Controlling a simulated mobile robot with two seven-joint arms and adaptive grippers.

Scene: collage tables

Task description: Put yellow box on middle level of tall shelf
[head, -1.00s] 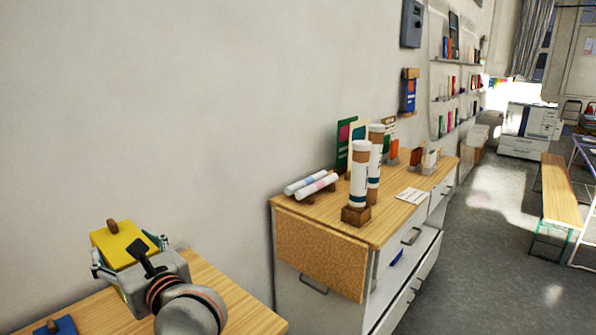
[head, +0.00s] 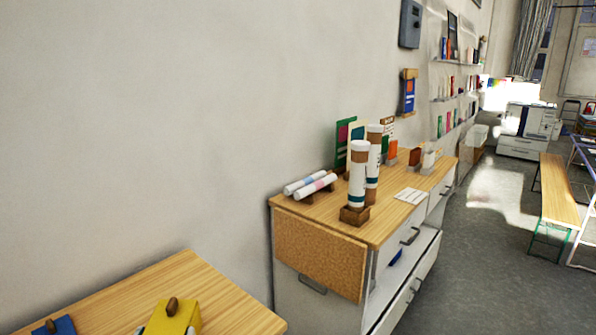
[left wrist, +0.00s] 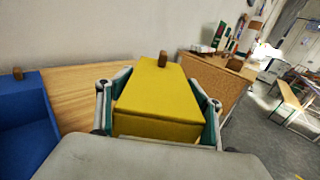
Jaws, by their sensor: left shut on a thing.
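The yellow box (head: 172,318) has a small brown knob on its top and shows at the bottom edge of the head view, in front of the near wooden table. My left gripper (left wrist: 160,88) is shut on the yellow box, one finger on each side, in the left wrist view. The box (left wrist: 158,100) looks roughly level there. Whether it touches the table is not clear. Wall shelves (head: 458,63) with several levels hang far back at the right; I cannot tell whether they are the tall shelf. My right gripper is not in view.
A blue box (left wrist: 28,115) with a knob stands on the near wooden table (head: 150,285), left of the yellow box. A white cabinet (head: 385,225) with tubes and cards stands beyond. A bench (head: 558,190) is at the right. The grey floor between is clear.

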